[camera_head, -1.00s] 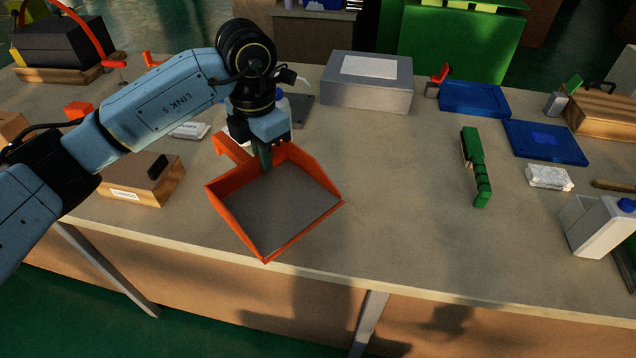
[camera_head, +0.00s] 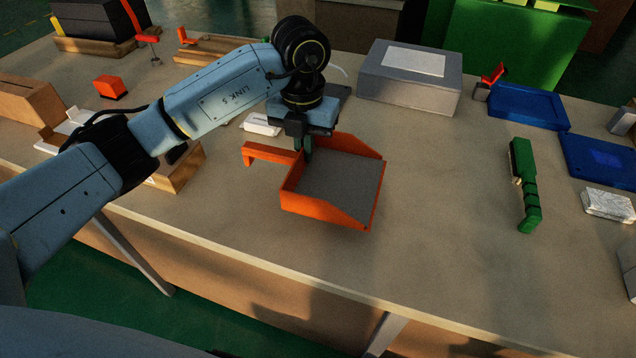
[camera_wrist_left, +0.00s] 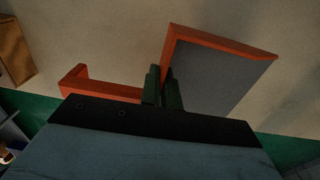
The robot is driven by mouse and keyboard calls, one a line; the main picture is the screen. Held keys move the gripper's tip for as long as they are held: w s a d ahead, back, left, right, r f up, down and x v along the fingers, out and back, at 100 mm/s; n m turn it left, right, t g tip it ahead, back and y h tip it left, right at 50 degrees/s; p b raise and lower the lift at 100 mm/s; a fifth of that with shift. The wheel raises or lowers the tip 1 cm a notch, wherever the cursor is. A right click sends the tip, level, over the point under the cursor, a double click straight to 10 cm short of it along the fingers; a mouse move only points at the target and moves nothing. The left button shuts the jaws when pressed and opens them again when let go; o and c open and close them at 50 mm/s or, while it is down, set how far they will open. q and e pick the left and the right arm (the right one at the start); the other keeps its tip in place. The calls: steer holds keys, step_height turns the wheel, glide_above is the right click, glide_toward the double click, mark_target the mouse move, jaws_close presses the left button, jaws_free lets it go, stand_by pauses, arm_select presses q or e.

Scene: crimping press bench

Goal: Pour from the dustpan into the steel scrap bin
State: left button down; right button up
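The orange dustpan (camera_head: 330,213) with a grey inner floor is over the bench in the middle of the head view. Its handle points left and its open edge faces right. I cannot make out loose scrap on it, nor its exact height. My left gripper (camera_head: 304,150) has its dark green fingers closed at the pan's back wall, near the handle. The left wrist view shows the fingers (camera_wrist_left: 162,88) there, with the dustpan (camera_wrist_left: 215,43) on the right. No steel scrap bin is clearly recognisable. My right gripper is out of view.
A grey box (camera_head: 420,92) with a white label stands behind. Blue trays (camera_head: 522,108), a green tool (camera_head: 525,185) and a silvery packet (camera_head: 608,205) lie right. A cardboard box (camera_head: 182,172) sits left, partly behind my arm. Bench between dustpan and green tool is clear.

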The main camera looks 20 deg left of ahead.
mark_target(306, 172)
arm_select(q)
step_height(306, 172, down, 3)
steer(key=shift+r, duration=0.2)
step_height(306, 172, down, 4)
steer(key=shift+r+b, duration=0.2)
steer(key=shift+b, duration=0.25)
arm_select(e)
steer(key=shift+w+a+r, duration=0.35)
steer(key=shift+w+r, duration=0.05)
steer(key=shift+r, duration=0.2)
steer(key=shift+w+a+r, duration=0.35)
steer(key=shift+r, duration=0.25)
arm_select(q)
steer(key=shift+f, duration=0.15)
steer(key=c, duration=1.6)
jaws_free()
steer(key=shift+c, duration=0.2)
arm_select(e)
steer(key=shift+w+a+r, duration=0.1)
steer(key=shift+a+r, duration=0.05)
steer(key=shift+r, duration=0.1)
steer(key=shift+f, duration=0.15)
